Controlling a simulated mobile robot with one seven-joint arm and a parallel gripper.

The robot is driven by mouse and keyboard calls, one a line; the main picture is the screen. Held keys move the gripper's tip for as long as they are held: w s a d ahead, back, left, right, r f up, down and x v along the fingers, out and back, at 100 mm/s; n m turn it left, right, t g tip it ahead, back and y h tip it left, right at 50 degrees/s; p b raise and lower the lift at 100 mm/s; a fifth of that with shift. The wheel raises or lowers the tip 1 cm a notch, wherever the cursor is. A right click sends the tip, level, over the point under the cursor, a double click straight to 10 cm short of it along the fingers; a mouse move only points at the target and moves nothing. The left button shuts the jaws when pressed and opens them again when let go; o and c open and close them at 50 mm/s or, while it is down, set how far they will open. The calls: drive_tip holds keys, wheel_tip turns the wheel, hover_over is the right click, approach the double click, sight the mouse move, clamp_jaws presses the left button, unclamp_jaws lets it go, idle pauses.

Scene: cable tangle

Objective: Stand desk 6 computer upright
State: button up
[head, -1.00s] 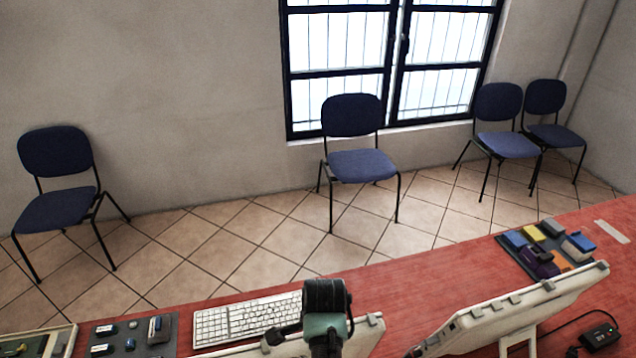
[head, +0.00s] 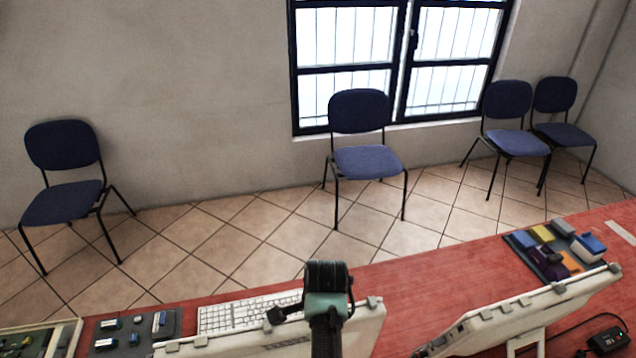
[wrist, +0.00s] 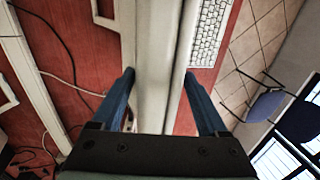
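The white computer (head: 335,327) shows as a pale panel with small grey knobs along its top edge, at the bottom middle of the head view. Its lower part is out of frame, so I cannot tell how its base stands. My gripper is at its top edge, hidden behind my wrist in the head view. In the wrist view my gripper (wrist: 158,78) has one blue finger on each side of the computer's pale edge (wrist: 155,45), close against it.
A second white computer (head: 520,310) stands tilted to the right. A keyboard (head: 240,312) lies behind the first one on the red desk (head: 420,275). Trays of small parts (head: 130,332) and coloured blocks (head: 555,245) flank them. Cables and a black adapter (head: 608,340) lie at right.

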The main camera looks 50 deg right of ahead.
drive_tip(key=shift+s+a+f, duration=0.1)
drive_tip(key=shift+s+f, duration=0.05)
drive_tip(key=b+v, duration=0.2)
drive_tip(key=v, duration=1.1)
